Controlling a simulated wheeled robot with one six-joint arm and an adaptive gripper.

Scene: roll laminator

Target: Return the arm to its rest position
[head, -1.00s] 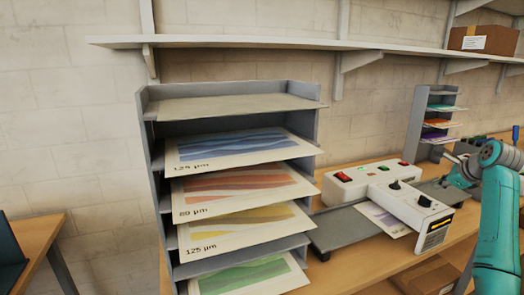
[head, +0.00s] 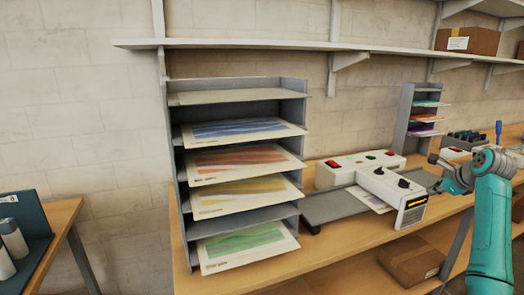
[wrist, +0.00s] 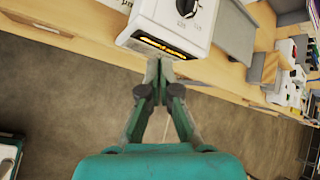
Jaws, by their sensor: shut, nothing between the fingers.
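My gripper (wrist: 160,68) shows in the wrist view with its two fingertips together and nothing between them. It points at the end of the white laminator (wrist: 180,25), close in front of its lit orange display. In the head view my teal arm (head: 490,225) stands at the right edge, bent at the top. The fingertips are hard to make out there. The laminator (head: 375,185) sits on the wooden bench with a printed sheet (head: 370,198) in it. I cannot tell whether the gripper touches the laminator.
A grey rack (head: 292,150) holds several printed sheets left of the laminator. A smaller rack (head: 402,120) stands behind it. A wall shelf (head: 250,43) runs above the bench, with a cardboard box (head: 467,40) on it. Another box (head: 412,262) is under the bench top.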

